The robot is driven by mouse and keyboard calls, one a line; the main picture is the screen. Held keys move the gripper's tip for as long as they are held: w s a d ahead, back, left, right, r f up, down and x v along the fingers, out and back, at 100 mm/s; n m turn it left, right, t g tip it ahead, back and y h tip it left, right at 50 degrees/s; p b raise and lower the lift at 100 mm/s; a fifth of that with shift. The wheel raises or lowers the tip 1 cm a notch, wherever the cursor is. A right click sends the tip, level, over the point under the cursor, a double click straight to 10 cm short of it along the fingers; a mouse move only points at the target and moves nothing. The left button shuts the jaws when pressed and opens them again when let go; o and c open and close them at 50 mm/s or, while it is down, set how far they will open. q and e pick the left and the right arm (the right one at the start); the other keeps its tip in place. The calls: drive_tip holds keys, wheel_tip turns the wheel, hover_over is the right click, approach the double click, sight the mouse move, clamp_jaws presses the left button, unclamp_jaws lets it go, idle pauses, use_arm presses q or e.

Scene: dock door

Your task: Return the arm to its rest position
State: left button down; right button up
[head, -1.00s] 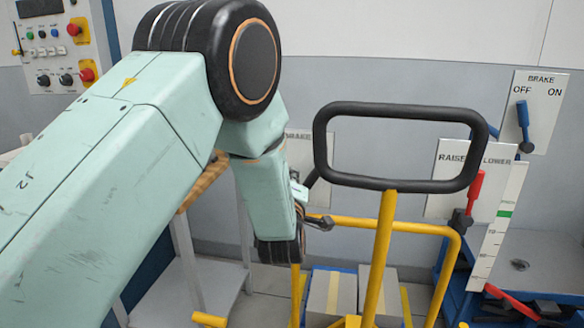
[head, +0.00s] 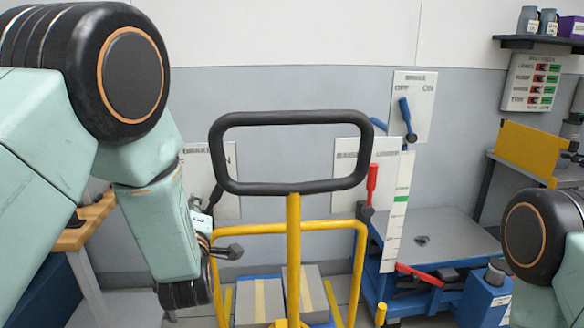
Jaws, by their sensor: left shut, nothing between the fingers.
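My left arm (head: 160,225) comes in from the left, bent at a black joint with its forearm hanging down. Its left gripper (head: 238,251) is small in view, shut and empty. It points right, beside the yellow frame of a cart and below the left side of its black handle (head: 290,188). I cannot tell whether it touches the yellow frame (head: 359,260). Part of my right arm (head: 540,235) shows at the right edge; its gripper is out of view.
Boxes (head: 262,298) lie on the cart. A blue lift table (head: 440,235) with a red lever (head: 371,187) stands to its right. A brake panel with a blue lever (head: 406,115) is on the wall. A wooden-topped table (head: 85,225) stands behind my left arm.

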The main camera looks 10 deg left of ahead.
use_arm(q)
drive_tip(key=s+d+f+m+g+h, duration=0.2)
drive_tip(key=s+f+m+g+h, duration=0.15)
drive_tip(key=s+f+m, duration=0.55)
drive_tip(key=s+d+f+m+g+h, duration=0.15)
drive_tip(key=s+f+m+g, duration=0.35)
drive_tip(key=f, duration=0.9)
drive_tip(key=s+f+g, duration=0.3)
drive_tip(key=s, duration=0.6)
drive_tip(key=s+f+m+g+h, duration=0.1)
drive_tip(key=s+f+g, duration=0.2)
drive_tip(key=s, duration=0.7)
drive_tip(key=s+d+f+m+g, duration=0.1)
drive_tip(key=s+f+g, duration=0.2)
drive_tip(key=s, duration=0.7)
wheel_tip(320, 180, down, 2)
drive_tip(key=shift+f+h, duration=0.1)
drive_tip(key=shift+h, duration=0.2)
